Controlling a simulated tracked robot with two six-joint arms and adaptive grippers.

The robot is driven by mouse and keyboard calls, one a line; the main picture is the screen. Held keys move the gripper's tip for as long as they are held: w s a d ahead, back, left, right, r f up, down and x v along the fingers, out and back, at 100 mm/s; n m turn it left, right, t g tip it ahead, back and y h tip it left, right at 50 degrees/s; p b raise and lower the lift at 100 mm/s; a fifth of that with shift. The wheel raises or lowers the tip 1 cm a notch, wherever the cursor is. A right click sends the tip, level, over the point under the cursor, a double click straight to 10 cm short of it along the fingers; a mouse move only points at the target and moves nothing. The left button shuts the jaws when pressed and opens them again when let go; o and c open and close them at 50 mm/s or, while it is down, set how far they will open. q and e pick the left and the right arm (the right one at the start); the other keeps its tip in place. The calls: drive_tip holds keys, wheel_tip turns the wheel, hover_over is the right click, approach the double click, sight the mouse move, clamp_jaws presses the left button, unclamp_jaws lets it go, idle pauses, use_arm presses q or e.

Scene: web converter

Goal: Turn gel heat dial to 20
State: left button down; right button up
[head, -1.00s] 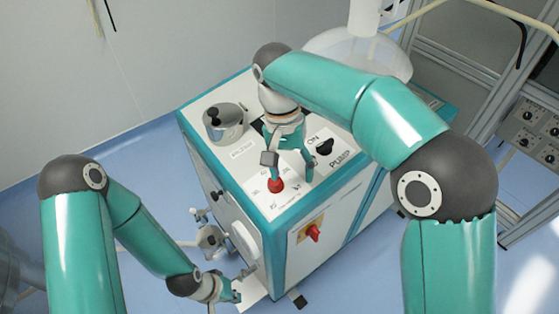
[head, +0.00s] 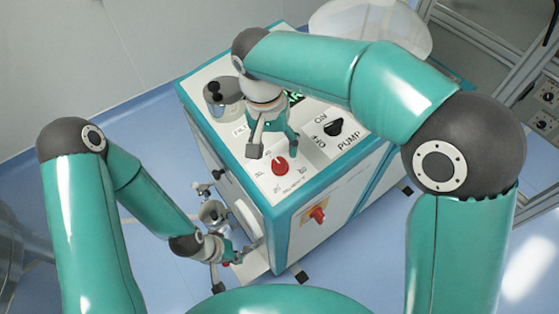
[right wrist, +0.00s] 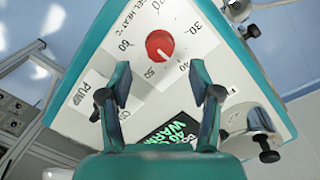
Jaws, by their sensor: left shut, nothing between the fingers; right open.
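The gel heat dial is a red round knob (head: 281,166) on the machine's top panel. In the right wrist view the dial (right wrist: 159,45) has a white mark that seems to point between the 40 and 50 labels. My right gripper (head: 275,146) is open above and just behind the dial. In the right wrist view its fingers (right wrist: 160,66) are spread, with the knob beyond their tips and nothing between them. My left gripper (head: 236,257) is shut and empty, low beside the machine's front side.
A black pump switch (head: 333,127) stands right of the dial. A metal pot (head: 222,98) sits at the panel's left. A green-lettered display (right wrist: 176,132) is behind the dial. A red switch on a yellow plate (head: 318,214) is on the side wall.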

sight(279, 162)
drive_tip(key=f, duration=0.6)
drive_tip(key=shift+s+d+f, duration=0.1)
drive_tip(key=shift+d, duration=0.25)
drive_tip(key=c, duration=1.1)
drive_tip(key=shift+c, duration=0.2)
